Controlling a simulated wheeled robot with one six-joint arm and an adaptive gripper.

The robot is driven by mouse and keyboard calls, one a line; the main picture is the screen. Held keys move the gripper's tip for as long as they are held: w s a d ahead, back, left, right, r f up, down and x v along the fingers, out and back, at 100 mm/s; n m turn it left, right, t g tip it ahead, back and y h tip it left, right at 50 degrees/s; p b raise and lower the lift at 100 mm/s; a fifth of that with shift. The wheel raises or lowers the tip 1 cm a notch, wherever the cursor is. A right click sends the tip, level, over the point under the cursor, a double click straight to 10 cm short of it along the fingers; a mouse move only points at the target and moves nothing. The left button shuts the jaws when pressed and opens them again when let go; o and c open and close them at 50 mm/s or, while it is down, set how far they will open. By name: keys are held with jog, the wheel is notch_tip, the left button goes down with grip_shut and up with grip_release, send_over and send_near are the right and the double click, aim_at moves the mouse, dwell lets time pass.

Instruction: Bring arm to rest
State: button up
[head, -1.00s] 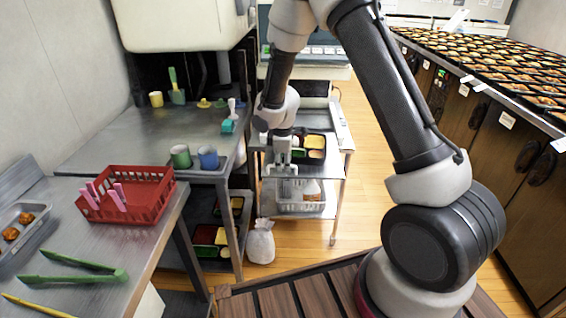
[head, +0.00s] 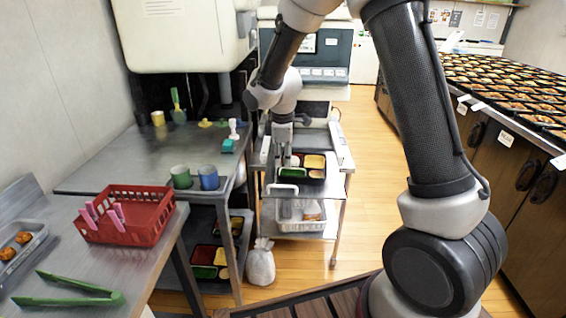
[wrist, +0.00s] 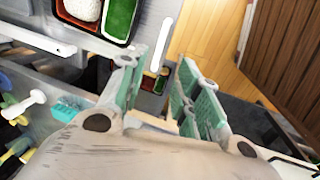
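My arm reaches from the right foreground over the cart. My gripper (head: 282,152) points down over the left part of a bento tray (head: 318,173) on the cart's upper shelf and hides part of it. In the wrist view my gripper (wrist: 167,85) shows two green-padded fingers spread apart, with nothing between them. A compartment tray with a white round item and a green section lies at the top left of that view (wrist: 118,18).
A white bag (head: 260,262) is on the floor. A counter of bento trays (head: 500,85) lines the right.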

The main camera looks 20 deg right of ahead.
jog(key=s+d+r+m, duration=0.4)
jog(key=s+d+r, duration=0.1)
jog(key=s, duration=0.5)
jog(key=s+d+r+m+t, duration=0.1)
jog(key=s+d+r+m, duration=0.4)
jog(key=s+r, duration=0.3)
jog(key=s+d+r+m+t, duration=0.1)
jog(key=s+d+r+m, duration=0.4)
jog(key=s, duration=0.8)
jog(key=shift+s+d+r+y, duration=0.15)
jog(key=shift+s+r+y, duration=0.2)
jog(key=shift+r, duration=0.35)
